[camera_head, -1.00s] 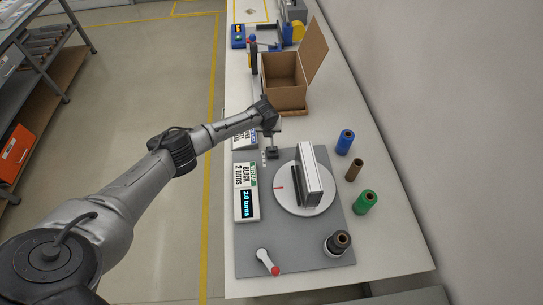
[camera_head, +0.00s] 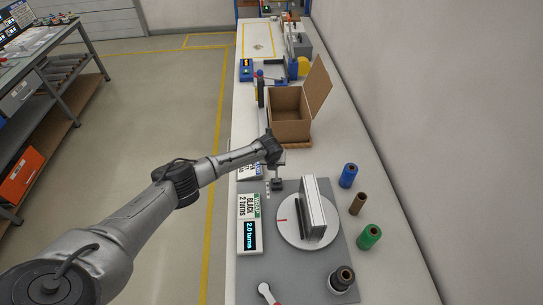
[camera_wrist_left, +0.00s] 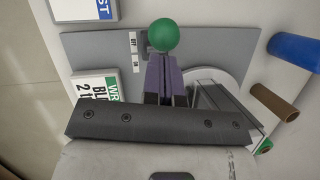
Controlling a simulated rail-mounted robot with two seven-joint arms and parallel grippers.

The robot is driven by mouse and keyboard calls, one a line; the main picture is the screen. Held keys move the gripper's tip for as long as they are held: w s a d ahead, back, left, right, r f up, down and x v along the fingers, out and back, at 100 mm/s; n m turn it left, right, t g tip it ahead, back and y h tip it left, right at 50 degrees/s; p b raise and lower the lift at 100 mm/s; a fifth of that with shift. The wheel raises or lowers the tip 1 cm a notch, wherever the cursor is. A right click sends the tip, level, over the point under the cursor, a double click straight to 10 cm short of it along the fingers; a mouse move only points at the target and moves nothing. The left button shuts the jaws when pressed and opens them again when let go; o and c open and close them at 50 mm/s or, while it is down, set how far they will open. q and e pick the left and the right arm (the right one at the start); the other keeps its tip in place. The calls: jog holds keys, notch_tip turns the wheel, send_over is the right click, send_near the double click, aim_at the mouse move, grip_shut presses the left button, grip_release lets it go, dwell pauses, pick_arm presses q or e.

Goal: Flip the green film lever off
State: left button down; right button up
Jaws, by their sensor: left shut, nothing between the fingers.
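The green ball knob of the film lever (camera_wrist_left: 163,34) shows at the top of the left wrist view, just ahead of my fingertips. I cannot tell whether they touch it. A small white label strip (camera_wrist_left: 134,50) lies beside the lever on the grey plate. My left gripper (camera_wrist_left: 165,62) is shut and empty, its fingers pointing at the knob. In the head view my left gripper (camera_head: 277,186) is over the plate's far left part, and the lever's knob is hidden there. My right gripper is not in view.
A turntable (camera_head: 288,237) carries a boxy upright load (camera_head: 314,208). A counter (camera_head: 250,236) reads 2.0 turns. An open cardboard box (camera_head: 290,130) is beyond. A red-tipped crank (camera_head: 268,293) is in front.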

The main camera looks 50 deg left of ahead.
pick_arm(q)
jog(key=p+v, duration=0.1)
jog(key=v, duration=1)
jog(key=shift+a+r, duration=0.35)
jog(key=shift+r, duration=0.15)
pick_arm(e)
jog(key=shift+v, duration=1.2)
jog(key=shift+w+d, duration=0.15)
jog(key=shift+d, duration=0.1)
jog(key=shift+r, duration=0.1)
